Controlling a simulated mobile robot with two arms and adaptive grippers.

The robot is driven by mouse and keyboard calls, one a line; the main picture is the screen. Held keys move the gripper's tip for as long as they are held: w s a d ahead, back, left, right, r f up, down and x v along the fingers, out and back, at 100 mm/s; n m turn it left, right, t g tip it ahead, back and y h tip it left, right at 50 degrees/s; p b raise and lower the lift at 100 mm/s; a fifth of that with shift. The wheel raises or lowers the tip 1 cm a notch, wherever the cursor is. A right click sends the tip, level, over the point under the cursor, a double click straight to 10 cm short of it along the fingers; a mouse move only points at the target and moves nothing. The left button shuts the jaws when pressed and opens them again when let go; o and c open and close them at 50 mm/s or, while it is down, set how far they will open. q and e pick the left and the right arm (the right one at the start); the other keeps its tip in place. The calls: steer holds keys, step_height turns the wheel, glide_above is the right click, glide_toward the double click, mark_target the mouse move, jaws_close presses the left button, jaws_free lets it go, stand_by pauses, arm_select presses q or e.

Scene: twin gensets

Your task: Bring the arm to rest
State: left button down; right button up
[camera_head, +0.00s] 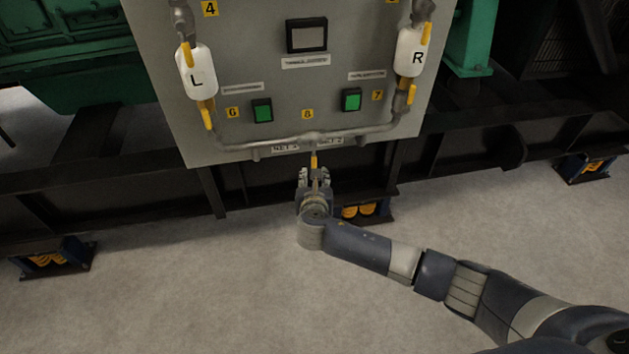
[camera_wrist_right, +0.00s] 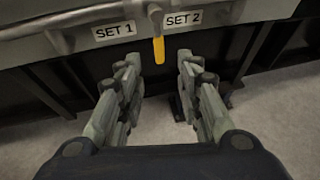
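My right arm comes in from the lower right in the head view. Its gripper (camera_head: 314,178) is at the lower edge of the grey panel (camera_head: 270,92), just below a yellow valve handle (camera_head: 313,160) that hangs down from the pipe's middle. In the right wrist view, the gripper (camera_wrist_right: 158,75) is open, with its two fingers apart and nothing between them. The yellow handle (camera_wrist_right: 158,49) points down ahead of the fingertips, between the "SET 1" label (camera_wrist_right: 114,31) and the "SET 2" label (camera_wrist_right: 183,18). The left gripper is not in view.
The panel carries white tanks L (camera_head: 196,72) and R (camera_head: 409,52), more yellow handles, pipes and two green buttons (camera_head: 262,110). A dark steel frame (camera_head: 120,182) runs below and behind the panel. The pale floor (camera_head: 180,290) in front is clear apart from dark mounts.

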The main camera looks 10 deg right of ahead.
steer(key=shift+s+r, duration=0.2)
steer(key=shift+s, duration=0.3)
steer(key=shift+a, duration=0.1)
